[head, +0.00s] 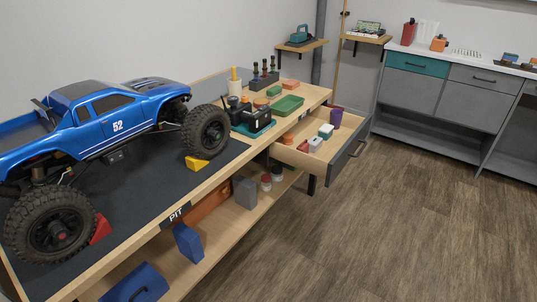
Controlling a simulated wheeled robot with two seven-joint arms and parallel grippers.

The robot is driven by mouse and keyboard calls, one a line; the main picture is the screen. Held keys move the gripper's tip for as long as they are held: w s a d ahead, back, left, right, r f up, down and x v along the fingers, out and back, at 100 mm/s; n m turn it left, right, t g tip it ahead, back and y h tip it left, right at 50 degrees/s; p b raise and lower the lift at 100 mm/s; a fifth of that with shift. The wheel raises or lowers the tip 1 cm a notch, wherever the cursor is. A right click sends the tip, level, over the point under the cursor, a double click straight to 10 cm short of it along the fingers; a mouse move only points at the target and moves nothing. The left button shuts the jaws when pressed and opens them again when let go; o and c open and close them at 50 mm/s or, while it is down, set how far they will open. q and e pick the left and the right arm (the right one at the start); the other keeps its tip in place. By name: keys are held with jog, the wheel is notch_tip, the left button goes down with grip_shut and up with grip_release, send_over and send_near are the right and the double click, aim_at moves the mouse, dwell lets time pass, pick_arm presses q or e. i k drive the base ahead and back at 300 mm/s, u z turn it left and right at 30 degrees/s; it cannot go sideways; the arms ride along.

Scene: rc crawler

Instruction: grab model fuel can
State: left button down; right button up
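I cannot tell for sure which thing is the model fuel can. A tall red container (408,33) stands on the far counter at the upper right, and a smaller orange one (439,43) stands beside it. An open drawer (345,158) under the workbench holds small items: a red one (303,146), a grey-white one (315,144), a blue and white one (326,131) and a purple one (336,117). Neither of my grippers is in view.
A large blue RC crawler (110,115) stands on the workbench mat (165,190), with red and yellow wedges at its wheels. The bench's lower shelf (215,245) holds boxes and jars. Two small shelves hang on the wall. The wooden floor (400,220) at right is clear.

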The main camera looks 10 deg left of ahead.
aim_at(304, 147)
jog(key=u, duration=0.9)
jog(key=i, duration=0.55)
